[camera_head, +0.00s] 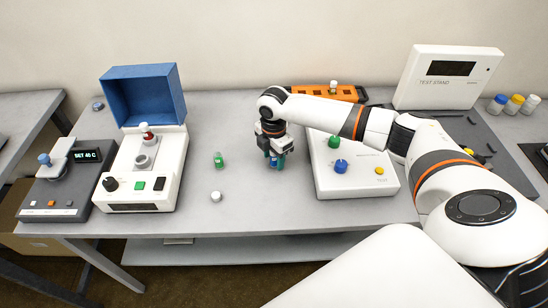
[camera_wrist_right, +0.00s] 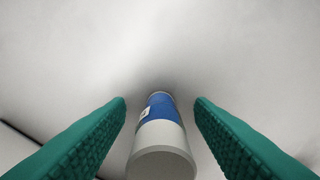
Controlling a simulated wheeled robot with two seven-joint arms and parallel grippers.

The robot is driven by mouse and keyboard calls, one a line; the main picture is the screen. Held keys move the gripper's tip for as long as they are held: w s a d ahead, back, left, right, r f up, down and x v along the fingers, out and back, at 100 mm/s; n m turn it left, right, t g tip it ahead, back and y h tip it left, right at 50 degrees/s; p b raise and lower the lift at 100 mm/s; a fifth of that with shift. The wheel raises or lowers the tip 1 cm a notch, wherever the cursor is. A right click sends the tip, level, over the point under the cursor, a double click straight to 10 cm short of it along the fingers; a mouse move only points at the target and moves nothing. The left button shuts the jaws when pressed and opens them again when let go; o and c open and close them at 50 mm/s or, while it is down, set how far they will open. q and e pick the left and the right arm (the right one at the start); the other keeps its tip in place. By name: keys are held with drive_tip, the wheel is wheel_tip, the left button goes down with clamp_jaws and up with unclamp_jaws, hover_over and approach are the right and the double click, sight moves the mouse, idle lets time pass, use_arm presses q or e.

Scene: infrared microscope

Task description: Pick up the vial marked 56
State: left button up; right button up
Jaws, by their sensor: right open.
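A vial with a white cap and a blue label (camera_wrist_right: 160,143) stands on the grey table between the two green fingers of my right gripper (camera_wrist_right: 160,104) in the right wrist view. The fingers are open, with a gap on each side of the vial. A small white patch shows on the label, but no number can be read. In the head view my right gripper (camera_head: 275,162) points down at the table and largely hides this vial. A green vial (camera_head: 219,160) stands to its left, its marking too small to read. My left gripper is not in view.
A white device with knobs (camera_head: 378,182) stands close to the right of my right gripper. An orange rack (camera_head: 310,92) lies behind. A white device with a blue lid (camera_head: 142,95) is at left. A small white cap-like object (camera_head: 216,196) lies near the front edge.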

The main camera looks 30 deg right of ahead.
drive_tip(key=c, duration=1.1)
drive_tip(key=shift+o, duration=0.2)
